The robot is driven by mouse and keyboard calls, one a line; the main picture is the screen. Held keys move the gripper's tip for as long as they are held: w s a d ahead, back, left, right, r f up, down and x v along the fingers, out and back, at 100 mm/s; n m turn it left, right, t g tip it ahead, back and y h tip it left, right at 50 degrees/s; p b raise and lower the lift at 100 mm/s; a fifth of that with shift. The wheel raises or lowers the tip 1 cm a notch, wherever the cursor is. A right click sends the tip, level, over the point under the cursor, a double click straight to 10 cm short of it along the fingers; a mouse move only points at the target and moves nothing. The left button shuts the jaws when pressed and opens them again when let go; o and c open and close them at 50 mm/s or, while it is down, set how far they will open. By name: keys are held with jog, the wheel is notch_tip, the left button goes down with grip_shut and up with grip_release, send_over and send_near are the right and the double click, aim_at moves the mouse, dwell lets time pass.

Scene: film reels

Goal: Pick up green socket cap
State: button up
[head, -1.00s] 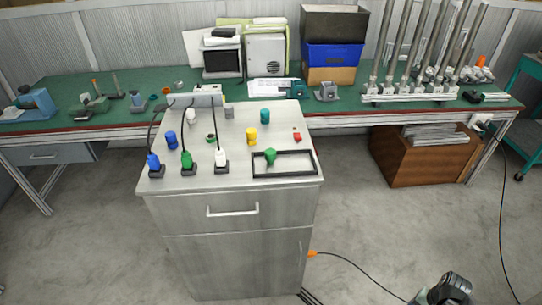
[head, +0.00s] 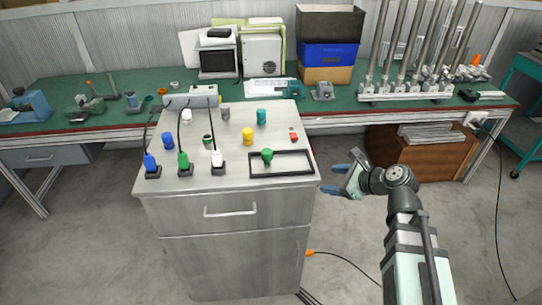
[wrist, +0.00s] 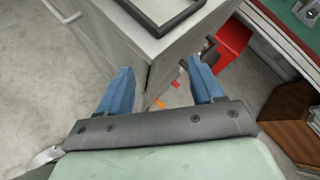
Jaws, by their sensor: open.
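A green cap (head: 267,155), wider at the top than below, stands at the black rectangular frame (head: 307,173) on the cabinet top. It looks like the green socket cap. A smaller dark green piece (head: 207,139) stands farther left. My gripper (head: 340,175) is open and empty, out past the cabinet's right edge and to the right of the green cap. In the wrist view, my two blue fingers (wrist: 162,80) are spread apart, with the cabinet's corner and the floor beyond them. Part of the black frame (wrist: 182,22) shows at the top there; the green cap does not show.
The cabinet top (head: 225,182) also holds a yellow cylinder (head: 247,136), a teal one (head: 261,117), a blue one (head: 168,140) and a red piece (head: 293,135). Cabled blue (head: 150,162), green (head: 183,160) and white (head: 217,158) plugs stand at the front left.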

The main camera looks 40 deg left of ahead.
aim_at(268, 151)
jog(key=s+a+r+m+g+y, duration=0.1)
jog(key=s+a+r+m+y, duration=0.15)
jog(key=s+a+r, duration=0.4)
jog(key=shift+m, duration=0.25)
jog(key=x, duration=0.4)
jog(key=r+x, duration=0.1)
jog(key=x, duration=0.4)
jog(key=w+x, duration=0.1)
jog(key=x, duration=0.3)
jog(key=shift+a+r, duration=0.2)
jog(key=shift+a, duration=0.2)
jog(key=shift+c, duration=0.3)
jog(key=c, duration=1)
